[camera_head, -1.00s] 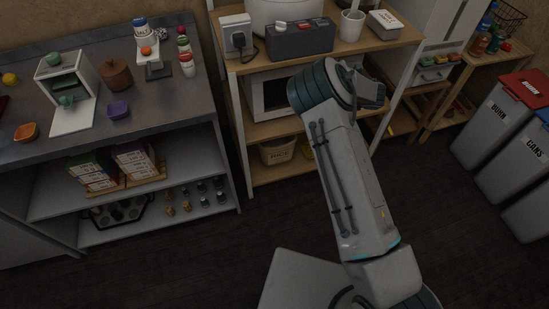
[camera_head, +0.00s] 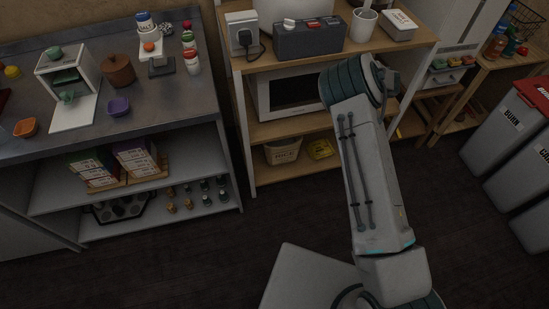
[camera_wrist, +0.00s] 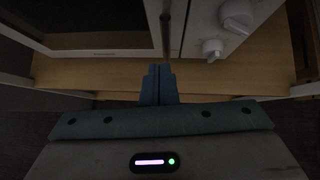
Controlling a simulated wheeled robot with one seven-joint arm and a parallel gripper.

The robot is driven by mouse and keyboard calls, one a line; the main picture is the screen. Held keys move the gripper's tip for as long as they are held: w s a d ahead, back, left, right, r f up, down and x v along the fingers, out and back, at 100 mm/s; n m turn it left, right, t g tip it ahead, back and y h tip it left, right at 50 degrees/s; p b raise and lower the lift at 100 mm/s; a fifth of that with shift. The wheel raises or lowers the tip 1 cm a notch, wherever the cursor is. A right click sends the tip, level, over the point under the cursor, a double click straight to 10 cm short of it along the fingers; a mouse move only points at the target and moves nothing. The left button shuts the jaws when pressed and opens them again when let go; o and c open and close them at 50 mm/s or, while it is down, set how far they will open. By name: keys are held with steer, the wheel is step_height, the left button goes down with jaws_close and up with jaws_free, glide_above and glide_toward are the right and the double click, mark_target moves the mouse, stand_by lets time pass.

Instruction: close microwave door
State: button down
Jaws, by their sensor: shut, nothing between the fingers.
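The white microwave (camera_head: 264,94) with a dark window sits on the middle shelf of the wooden rack. Its right side is hidden behind my arm in the head view. In the wrist view, the microwave door (camera_wrist: 100,57) is at upper left, and the control panel (camera_wrist: 215,25) with white knobs is at upper right. A narrow dark gap shows between them; I cannot tell if the door is fully flush. My gripper (camera_wrist: 158,72) is shut and empty, its fingers just below that gap. I cannot tell if it touches the door. It is hidden in the head view.
The wooden shelf (camera_wrist: 95,76) runs under the microwave. A dark grey toaster (camera_head: 309,38) stands on the rack's top. A counter (camera_head: 190,110) with a small open white box (camera_head: 65,62) is at left. Bins (camera_head: 515,125) stand at right. Dark floor lies clear in front.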

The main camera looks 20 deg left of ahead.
steer(key=d+f+b+v, duration=0.1)
steer(key=d+f+v, duration=0.1)
steer(key=v, duration=1)
steer(key=shift+s+d+r, duration=0.25)
steer(key=shift+s+r, duration=0.05)
steer(key=shift+s, duration=0.3)
